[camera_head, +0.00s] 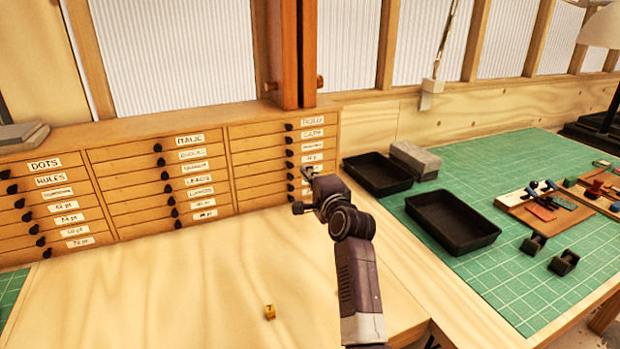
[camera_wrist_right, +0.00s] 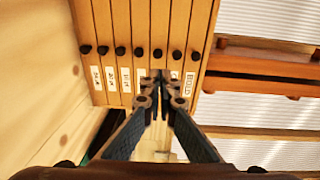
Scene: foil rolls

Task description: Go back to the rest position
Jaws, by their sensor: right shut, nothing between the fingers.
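My right gripper (camera_head: 305,190) is raised in front of the right column of drawers in the wooden cabinet (camera_head: 215,178). In the right wrist view its two fingers (camera_wrist_right: 162,82) meet at the tips, shut with nothing between them. The drawer knobs and labels show beyond the fingertips in that view, and the drawers look closed. Whether the fingertips touch the cabinet I cannot tell. My left gripper is in neither view.
To the right, a green mat (camera_head: 540,270) bears two black trays (camera_head: 455,222), a grey block (camera_head: 415,160), small black holders (camera_head: 564,262) and a wooden board (camera_head: 545,212) with foil pieces. The worktop left of my right arm is mostly clear.

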